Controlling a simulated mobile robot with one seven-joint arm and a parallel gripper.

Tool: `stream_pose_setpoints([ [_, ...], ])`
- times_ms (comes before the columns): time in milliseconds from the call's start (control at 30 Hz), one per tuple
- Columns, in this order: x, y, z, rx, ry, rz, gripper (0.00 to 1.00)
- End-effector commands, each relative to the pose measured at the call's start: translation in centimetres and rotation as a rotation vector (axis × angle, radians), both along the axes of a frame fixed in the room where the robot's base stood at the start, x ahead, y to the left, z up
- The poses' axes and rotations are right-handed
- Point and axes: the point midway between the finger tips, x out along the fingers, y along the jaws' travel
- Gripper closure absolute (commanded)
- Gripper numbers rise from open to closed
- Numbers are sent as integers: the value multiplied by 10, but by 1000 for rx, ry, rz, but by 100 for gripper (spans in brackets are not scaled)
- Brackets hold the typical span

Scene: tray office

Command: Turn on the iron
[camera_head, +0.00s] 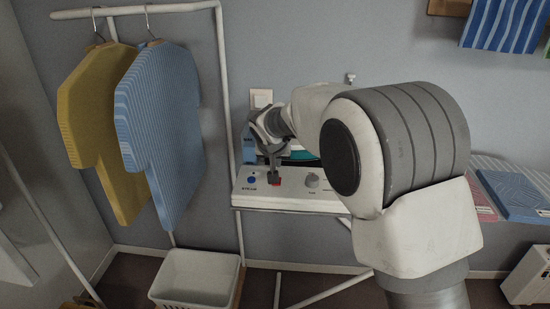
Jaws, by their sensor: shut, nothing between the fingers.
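The iron's base (303,200) is a white panel on a stand against the wall. It carries a blue button (252,180), a red button or switch (276,184) and a grey knob (312,180); the small labels are too blurred to read fully. A teal part (302,155), perhaps the iron, shows behind the panel, mostly hidden by my arm. My gripper (273,180) is shut and empty, pointing down with its tips at the red control. I cannot tell whether they touch or press it.
A rack (226,100) with a yellow shirt (95,120) and a blue shirt (165,125) stands at the left. A white basket (200,255) is on the floor below. Folded blue cloth (512,192) lies on a surface at the right. A wall switch (261,97) is behind.

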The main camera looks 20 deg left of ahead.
Motion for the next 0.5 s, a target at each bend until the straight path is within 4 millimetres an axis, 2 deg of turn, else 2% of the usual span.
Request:
stream_pose_setpoints([
  [33,7,1,-10,-1,2,-1,100],
  [167,21,4,-28,-1,2,-1,100],
  [300,16,4,-49,-1,1,2,100],
  [500,15,4,-64,0,0,0,100],
])
